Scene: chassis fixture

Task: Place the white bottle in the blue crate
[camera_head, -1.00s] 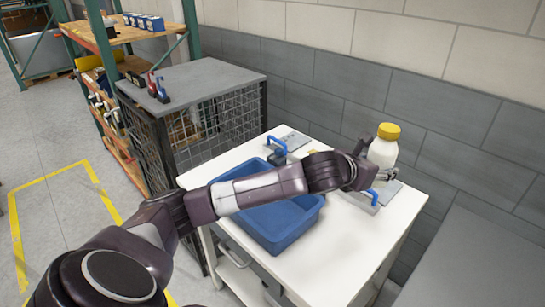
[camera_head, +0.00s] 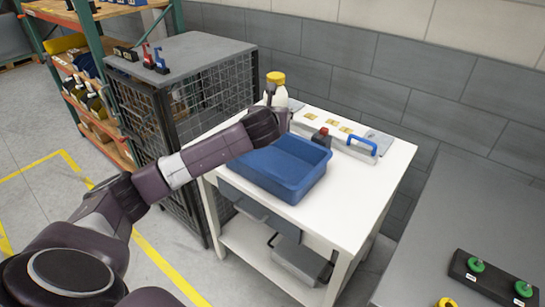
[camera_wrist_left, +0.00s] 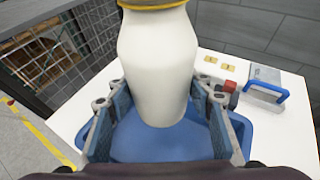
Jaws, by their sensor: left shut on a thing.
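The white bottle (camera_head: 279,97) with a yellow cap is upright at the far side of the blue crate in the head view, partly hidden by my left wrist. My left gripper (camera_head: 271,103) is shut on it. In the left wrist view the bottle (camera_wrist_left: 158,60) sits between the two fingers (camera_wrist_left: 157,98), with the blue crate (camera_wrist_left: 150,146) behind and below it. The crate (camera_head: 290,177) stands on the white table, and the part of its inside that shows is empty. The gap between bottle and crate floor is hard to judge. My right gripper is not in view.
The white table (camera_head: 345,205) has a blue-handled tool (camera_head: 362,143), a red-and-black item (camera_head: 321,135) and small yellow labels at its back. A wire-mesh cage (camera_head: 185,120) stands close on the left. A grey bench (camera_head: 455,215) with green knobs is at the right.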

